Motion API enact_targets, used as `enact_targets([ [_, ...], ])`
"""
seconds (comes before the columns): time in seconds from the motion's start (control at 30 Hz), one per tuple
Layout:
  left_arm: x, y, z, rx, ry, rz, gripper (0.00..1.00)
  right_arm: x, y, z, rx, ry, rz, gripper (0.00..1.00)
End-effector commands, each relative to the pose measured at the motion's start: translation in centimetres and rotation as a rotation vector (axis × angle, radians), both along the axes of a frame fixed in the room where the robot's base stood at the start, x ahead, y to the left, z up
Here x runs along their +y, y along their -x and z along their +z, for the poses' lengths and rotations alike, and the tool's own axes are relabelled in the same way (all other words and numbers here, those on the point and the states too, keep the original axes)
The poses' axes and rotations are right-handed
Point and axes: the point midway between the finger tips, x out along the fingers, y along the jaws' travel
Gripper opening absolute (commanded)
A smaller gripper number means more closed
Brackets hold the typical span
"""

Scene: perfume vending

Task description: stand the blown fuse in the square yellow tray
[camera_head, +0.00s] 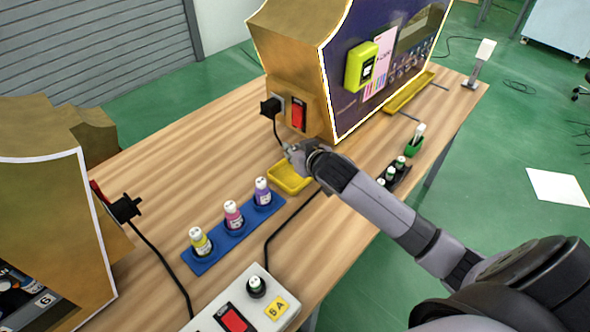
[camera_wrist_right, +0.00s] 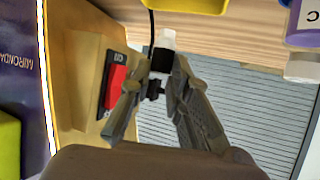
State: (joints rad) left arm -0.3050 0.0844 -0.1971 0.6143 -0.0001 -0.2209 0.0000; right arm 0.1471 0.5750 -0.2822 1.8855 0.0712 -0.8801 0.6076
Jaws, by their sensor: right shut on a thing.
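My right gripper (camera_head: 290,150) is shut on a small cylinder with a white end and a black band, apparently the fuse (camera_wrist_right: 165,42). In the right wrist view the fuse sits between the two fingertips (camera_wrist_right: 163,72); in the head view it is too small to make out. The square yellow tray (camera_head: 288,180) lies on the table just below and in front of the gripper. Its edge also shows at the top of the right wrist view (camera_wrist_right: 190,4). The fuse is apart from the tray. My left gripper is out of view.
Behind the gripper stands the gold machine (camera_head: 300,60) with a red switch (camera_head: 298,114) and a black plug (camera_head: 270,107). A blue rack (camera_head: 238,232) of bottles is to the left. A black rack (camera_head: 400,180) and green holder (camera_head: 414,147) are to the right. A black cable crosses the table.

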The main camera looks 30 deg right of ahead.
Motion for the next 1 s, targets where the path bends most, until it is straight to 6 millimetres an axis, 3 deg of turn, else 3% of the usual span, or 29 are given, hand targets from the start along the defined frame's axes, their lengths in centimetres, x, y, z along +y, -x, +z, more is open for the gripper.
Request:
enact_targets([
  [0.1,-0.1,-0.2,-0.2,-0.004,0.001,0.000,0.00,0.0,0.0,-2.1,0.000,0.001,0.000,0.00],
  [0.27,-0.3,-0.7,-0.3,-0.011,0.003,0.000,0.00,0.0,0.0,-3.3,0.000,0.000,0.000,0.00],
  [0.5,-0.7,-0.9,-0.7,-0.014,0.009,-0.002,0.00,0.0,0.0,-6.7,0.000,0.000,-0.001,0.00],
  [0.97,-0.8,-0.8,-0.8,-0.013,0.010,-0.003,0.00,0.0,0.0,-7.6,-0.001,0.000,0.000,0.00],
  [1.0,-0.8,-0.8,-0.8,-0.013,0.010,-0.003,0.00,0.0,0.0,-7.4,-0.002,0.000,0.000,0.20],
])
